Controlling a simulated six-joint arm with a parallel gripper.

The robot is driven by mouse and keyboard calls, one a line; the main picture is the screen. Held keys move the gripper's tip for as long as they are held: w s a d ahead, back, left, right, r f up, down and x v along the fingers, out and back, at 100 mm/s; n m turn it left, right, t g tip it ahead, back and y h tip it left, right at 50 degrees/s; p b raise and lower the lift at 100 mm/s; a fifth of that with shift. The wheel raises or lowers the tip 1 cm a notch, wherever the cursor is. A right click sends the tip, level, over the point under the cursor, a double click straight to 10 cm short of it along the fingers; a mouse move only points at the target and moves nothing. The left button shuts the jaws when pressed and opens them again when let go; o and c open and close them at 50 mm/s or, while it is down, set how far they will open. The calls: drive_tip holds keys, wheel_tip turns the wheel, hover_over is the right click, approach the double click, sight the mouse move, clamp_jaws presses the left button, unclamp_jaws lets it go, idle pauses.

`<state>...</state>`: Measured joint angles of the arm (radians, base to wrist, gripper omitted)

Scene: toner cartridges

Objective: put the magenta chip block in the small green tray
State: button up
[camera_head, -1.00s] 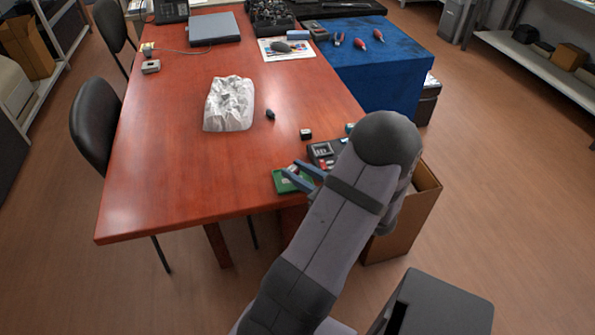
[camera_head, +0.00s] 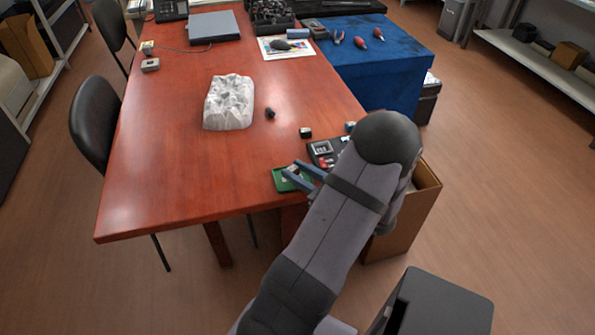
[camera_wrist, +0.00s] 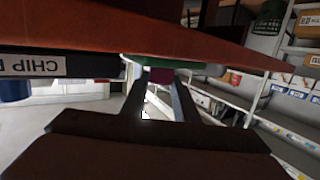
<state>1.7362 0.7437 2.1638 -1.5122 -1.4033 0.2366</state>
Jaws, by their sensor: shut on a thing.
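My gripper (camera_head: 291,174) is at the small green tray (camera_head: 280,184) by the table's near right edge, with its blue-grey fingers over the tray. In the wrist view my gripper (camera_wrist: 158,80) is shut on the magenta chip block (camera_wrist: 160,75), which sits between the fingertips. The green tray (camera_wrist: 190,69) shows just beyond the block there. I cannot tell whether the block touches the tray. In the head view the block is hidden.
A dark compartment tray (camera_head: 318,161) stands right beside the green tray, partly behind my arm. A cardboard box (camera_head: 425,205) stands off the table's right edge.

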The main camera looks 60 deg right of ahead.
drive_tip(key=shift+f, duration=0.45)
idle(0.9)
drive_tip(key=o, duration=1.1)
drive_tip(key=shift+r, duration=0.15)
drive_tip(key=shift+r+p, duration=2.05)
drive_tip(key=shift+p, duration=0.15)
